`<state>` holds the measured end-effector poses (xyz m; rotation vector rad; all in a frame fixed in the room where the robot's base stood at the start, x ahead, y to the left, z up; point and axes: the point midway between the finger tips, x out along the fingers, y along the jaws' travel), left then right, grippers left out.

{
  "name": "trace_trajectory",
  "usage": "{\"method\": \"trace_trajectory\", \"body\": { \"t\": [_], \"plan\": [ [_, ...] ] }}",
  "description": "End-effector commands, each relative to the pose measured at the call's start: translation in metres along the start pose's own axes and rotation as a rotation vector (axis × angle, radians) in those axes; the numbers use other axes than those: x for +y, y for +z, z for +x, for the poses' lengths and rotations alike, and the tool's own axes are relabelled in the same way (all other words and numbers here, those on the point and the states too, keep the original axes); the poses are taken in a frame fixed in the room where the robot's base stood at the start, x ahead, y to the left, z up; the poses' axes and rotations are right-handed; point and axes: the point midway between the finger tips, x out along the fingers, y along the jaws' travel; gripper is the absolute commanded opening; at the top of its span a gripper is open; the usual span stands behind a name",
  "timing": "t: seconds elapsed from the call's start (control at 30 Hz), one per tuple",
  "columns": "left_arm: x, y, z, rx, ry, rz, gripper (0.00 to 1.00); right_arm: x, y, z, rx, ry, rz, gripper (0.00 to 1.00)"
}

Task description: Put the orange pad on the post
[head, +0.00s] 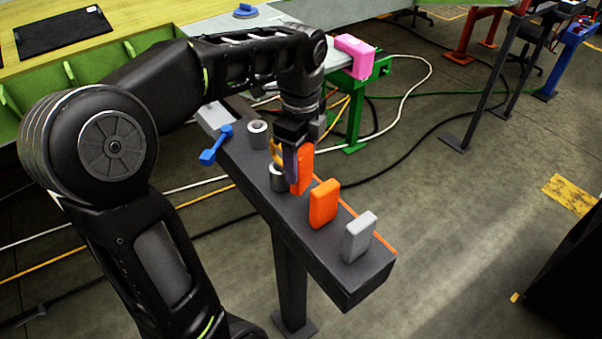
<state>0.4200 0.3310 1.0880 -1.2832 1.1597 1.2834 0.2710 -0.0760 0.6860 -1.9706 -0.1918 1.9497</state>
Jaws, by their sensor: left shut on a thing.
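My left gripper (291,160) reaches down over a dark grey beam (320,263) and is shut on an orange pad (303,168). The fingers partly hide this pad, and I cannot tell whether its lower end touches the beam. A second orange pad (323,204) stands upright on the beam, nearer the camera. A green post (354,124) stands behind the beam, with a pink block (354,56) at its top. I cannot tell whether this is the post meant. My right gripper is not in view.
A grey pad (358,237) stands near the beam's near end. Two metal cylinders, one far (257,133) and one beside my gripper (277,178), and a blue tool (215,145) are on the beam. Cables cross the floor behind. The floor at right is mostly clear.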

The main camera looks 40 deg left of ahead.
Motion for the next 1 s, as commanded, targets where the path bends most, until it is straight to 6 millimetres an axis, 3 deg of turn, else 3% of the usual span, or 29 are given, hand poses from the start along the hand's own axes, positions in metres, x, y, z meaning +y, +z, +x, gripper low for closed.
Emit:
{"method": "trace_trajectory", "body": {
  "t": [0.13, 0.4, 0.77, 0.8, 1.0],
  "plan": [
    [0.001, 0.0, 0.006, 0.0, 0.002, 0.001, 0.12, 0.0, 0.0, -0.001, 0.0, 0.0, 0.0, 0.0],
    [0.0, 0.0, 0.037, 0.0, 0.001, 0.001, 0.12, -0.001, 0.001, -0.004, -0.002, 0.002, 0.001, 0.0],
    [0.0, 0.0, 0.041, 0.0, 0.0, 0.001, 0.12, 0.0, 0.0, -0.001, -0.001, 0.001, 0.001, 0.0],
    [0.0, 0.0, 0.041, 0.0, 0.0, 0.001, 0.56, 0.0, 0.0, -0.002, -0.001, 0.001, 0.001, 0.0],
    [0.0, 0.0, 0.04, 0.0, 0.0, 0.001, 0.72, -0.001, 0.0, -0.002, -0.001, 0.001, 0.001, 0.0]
  ]
}}
